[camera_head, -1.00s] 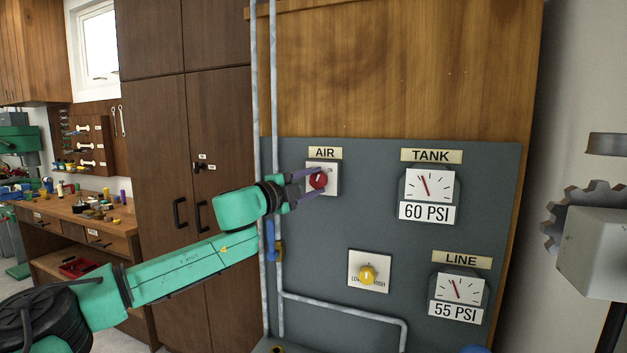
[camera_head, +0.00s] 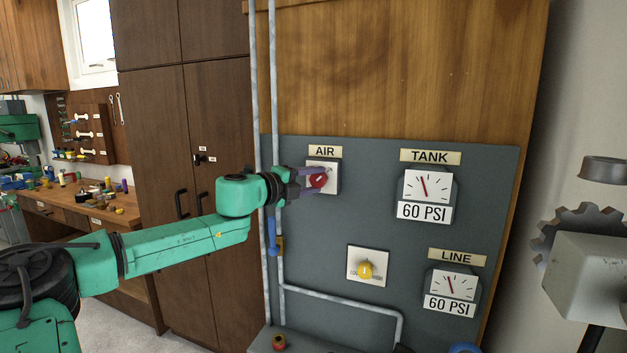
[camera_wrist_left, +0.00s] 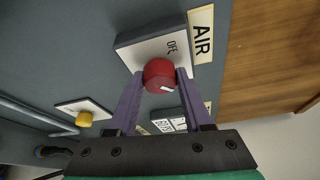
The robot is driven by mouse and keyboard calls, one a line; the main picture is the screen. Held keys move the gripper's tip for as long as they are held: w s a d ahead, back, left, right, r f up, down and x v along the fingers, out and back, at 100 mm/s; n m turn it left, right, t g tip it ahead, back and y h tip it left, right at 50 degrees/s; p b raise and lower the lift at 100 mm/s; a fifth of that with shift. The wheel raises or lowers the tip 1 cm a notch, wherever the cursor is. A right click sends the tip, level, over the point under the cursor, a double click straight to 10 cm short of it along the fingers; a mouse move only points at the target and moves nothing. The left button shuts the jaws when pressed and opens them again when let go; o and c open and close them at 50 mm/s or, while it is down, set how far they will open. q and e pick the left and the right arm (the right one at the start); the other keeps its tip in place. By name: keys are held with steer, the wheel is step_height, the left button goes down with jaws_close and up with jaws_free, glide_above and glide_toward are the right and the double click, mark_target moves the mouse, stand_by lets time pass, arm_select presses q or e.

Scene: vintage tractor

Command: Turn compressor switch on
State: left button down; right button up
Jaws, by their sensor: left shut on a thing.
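The red compressor switch knob (camera_head: 319,181) sits on a white plate under the AIR label (camera_head: 325,151) on the grey panel. In the left wrist view the knob (camera_wrist_left: 159,75) has a white mark turned away from the OFF lettering (camera_wrist_left: 171,47). My left gripper (camera_head: 316,181) reaches in from the left. Its two purple fingers lie on either side of the knob and are shut on it, as the left wrist view also shows (camera_wrist_left: 160,82). My right gripper is not in view.
The TANK gauge (camera_head: 426,187) and the LINE gauge (camera_head: 450,287) both read 60 PSI. A yellow knob (camera_head: 366,270) is lower on the panel. Grey pipes (camera_head: 272,100) run along its left edge. A grey gear (camera_head: 578,230) stands at the right.

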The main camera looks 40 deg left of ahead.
arm_select(q)
steer(key=shift+c, duration=1.6)
jaws_free()
steer(key=shift+s, duration=0.15)
steer(key=s+r+b, duration=0.1)
steer(key=s+b, duration=0.7)
steer(key=s, duration=0.6)
steer(key=shift+a, duration=0.35)
steer(key=shift+s, duration=0.1)
